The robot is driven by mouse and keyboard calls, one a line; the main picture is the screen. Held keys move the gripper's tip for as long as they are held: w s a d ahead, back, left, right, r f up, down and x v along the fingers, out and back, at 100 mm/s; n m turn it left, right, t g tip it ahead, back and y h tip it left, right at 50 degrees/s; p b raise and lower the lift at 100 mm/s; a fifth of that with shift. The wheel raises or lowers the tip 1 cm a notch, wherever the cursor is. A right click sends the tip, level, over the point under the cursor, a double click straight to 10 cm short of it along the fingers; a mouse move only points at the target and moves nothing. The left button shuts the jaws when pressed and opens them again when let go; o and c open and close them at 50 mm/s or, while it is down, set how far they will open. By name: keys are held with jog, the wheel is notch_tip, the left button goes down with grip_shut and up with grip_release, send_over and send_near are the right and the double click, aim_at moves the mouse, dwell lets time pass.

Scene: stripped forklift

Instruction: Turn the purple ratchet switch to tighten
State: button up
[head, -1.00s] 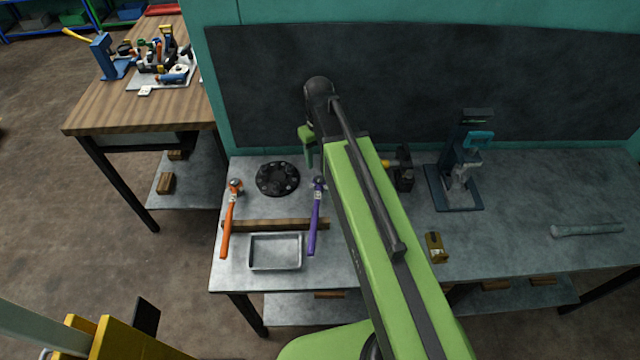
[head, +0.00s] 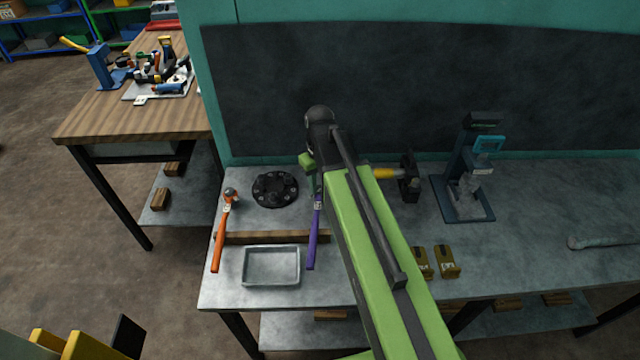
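The purple ratchet (head: 313,243) leans upright over a wooden strip at the front left of the grey bench. Its purple handle points toward the bench's front edge. Its head and switch are hidden behind my arm and gripper. My gripper (head: 312,182) is at the ratchet's upper end, seen from above and behind. Only a bit of green at its left side shows, so I cannot tell whether it touches the ratchet or how its fingers stand. An orange ratchet (head: 221,236) lies against the same strip to the left, its metal head in plain view.
A black round flange (head: 275,189) lies between the ratchets' upper ends. A metal tray (head: 271,266) sits in front of the wooden strip (head: 250,238). A yellow-handled tool (head: 385,173), small tan boxes (head: 448,262) and a blue press (head: 462,180) stand to the right.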

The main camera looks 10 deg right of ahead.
grip_shut()
jog(key=shift+m, duration=3)
jog(key=o, duration=0.8)
grip_release()
